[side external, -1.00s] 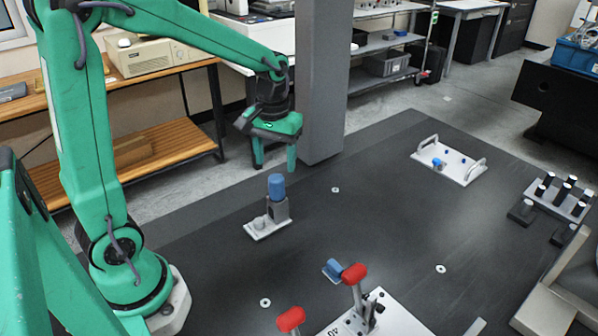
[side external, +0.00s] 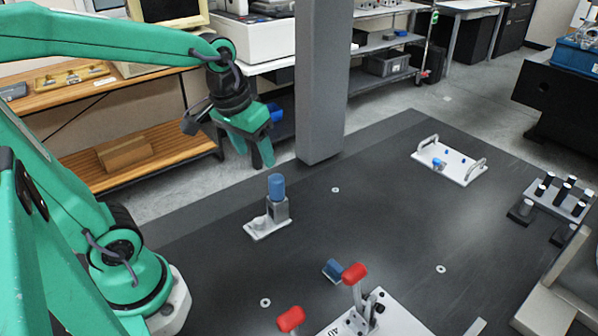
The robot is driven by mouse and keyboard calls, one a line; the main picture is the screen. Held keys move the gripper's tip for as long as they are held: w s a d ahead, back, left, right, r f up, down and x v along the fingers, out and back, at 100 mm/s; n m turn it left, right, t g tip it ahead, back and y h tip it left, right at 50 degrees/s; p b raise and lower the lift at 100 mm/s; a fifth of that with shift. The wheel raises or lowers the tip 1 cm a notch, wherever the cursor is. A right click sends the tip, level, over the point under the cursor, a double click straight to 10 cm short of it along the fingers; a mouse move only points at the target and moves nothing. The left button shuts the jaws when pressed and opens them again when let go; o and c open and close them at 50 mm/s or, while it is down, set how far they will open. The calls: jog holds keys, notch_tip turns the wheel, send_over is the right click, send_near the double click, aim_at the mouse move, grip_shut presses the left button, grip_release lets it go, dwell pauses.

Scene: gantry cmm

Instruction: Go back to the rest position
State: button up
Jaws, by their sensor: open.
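My gripper (side external: 253,160) is at the end of my green arm, in the upper left middle of the side external view. Its two green fingers point down and are apart, with nothing seen between them. It hangs in the air above and behind a small fixture (side external: 268,226), which has a light base plate and a grey block. A blue cylinder (side external: 276,187) stands upright on that grey block. The gripper is clear of both.
A grey column (side external: 322,80) stands just right of my gripper. Red-handled clamps (side external: 355,274) and a blue block (side external: 334,270) are at the front. A white plate with handles (side external: 450,163) and a pin rack (side external: 558,198) are to the right. The middle of the dark table (side external: 385,220) is clear.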

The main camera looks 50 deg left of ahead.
jog(key=s+d+r+m+t, duration=0.1)
jog(key=s+m+t, duration=0.1)
jog(key=s, duration=0.4)
jog(key=shift+d+r+m+t, duration=0.3)
jog(key=shift+d+r+m, duration=0.05)
jog(key=shift+d+m, duration=0.05)
dwell(0.8)
